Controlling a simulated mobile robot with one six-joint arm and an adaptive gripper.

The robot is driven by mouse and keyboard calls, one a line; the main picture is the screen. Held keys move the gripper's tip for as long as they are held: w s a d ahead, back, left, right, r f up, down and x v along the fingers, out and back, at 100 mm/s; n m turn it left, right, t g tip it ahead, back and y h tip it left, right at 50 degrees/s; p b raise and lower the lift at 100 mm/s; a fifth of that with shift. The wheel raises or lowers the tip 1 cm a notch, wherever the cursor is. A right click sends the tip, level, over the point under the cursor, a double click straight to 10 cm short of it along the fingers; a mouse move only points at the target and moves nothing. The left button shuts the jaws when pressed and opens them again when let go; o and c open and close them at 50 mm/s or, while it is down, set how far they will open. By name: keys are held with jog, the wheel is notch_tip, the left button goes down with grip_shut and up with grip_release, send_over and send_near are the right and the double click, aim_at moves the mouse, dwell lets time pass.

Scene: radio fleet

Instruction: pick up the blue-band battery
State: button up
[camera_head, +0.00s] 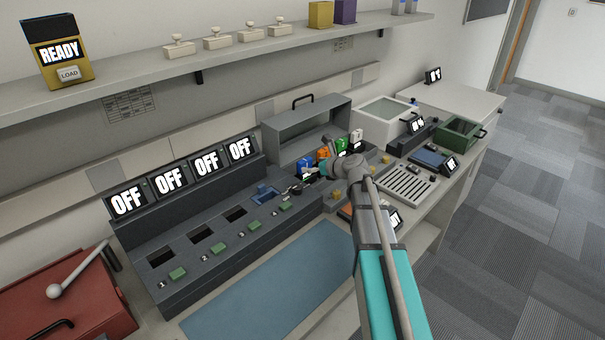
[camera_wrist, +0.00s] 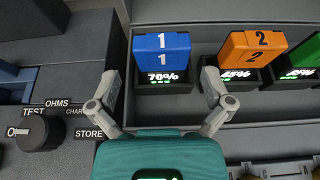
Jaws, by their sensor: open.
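The blue battery (camera_wrist: 162,52), marked 1 on its top, stands in the leftmost slot of a dark rack, above a lit 70% readout. It also shows in the head view (camera_head: 309,166), partly crowded by my arm. My gripper (camera_wrist: 160,84) is open and empty. Its two fingers are spread in the wrist view, with the battery just beyond and between them. The fingers appear apart from the battery. An orange battery (camera_wrist: 250,48) marked 2 stands to its right, and a green battery (camera_wrist: 305,53) is cut off at the picture edge.
A grey wall housing (camera_wrist: 65,35) and a knob panel (camera_wrist: 40,130) lie left of the battery. The dark console (camera_head: 215,245) with several slots and OFF screens fills the bench left. A blue mat (camera_head: 265,290) in front is clear. A shelf (camera_head: 235,50) runs above.

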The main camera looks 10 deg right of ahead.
aim_at(307, 165)
jog(key=b+x, duration=0.1)
jog(key=x, duration=0.3)
jog(key=shift+d+f+b, duration=0.15)
jog(key=shift+f+b, duration=0.05)
jog(key=shift+b, duration=0.1)
jog(key=shift+w+a+f, duration=0.1)
jog(key=shift+w+a, duration=0.2)
jog(key=shift+w, duration=0.05)
jog(key=shift+c, duration=0.3)
jog(key=c, duration=1)
notch_tip(307, 165, up, 3)
jog(key=p, duration=0.3)
jog(key=s+a+r+p, duration=0.1)
jog(key=s+r+p, duration=0.2)
jog(key=s, duration=0.1)
jog(key=s+a+r+p, duration=0.1)
jog(key=s+r+p, duration=0.2)
jog(key=s, duration=0.2)
jog(key=s+a+r+p, duration=0.1)
jog(key=s+r+p, duration=0.2)
jog(key=s+r, duration=0.1)
jog(key=shift+s+p, duration=0.4)
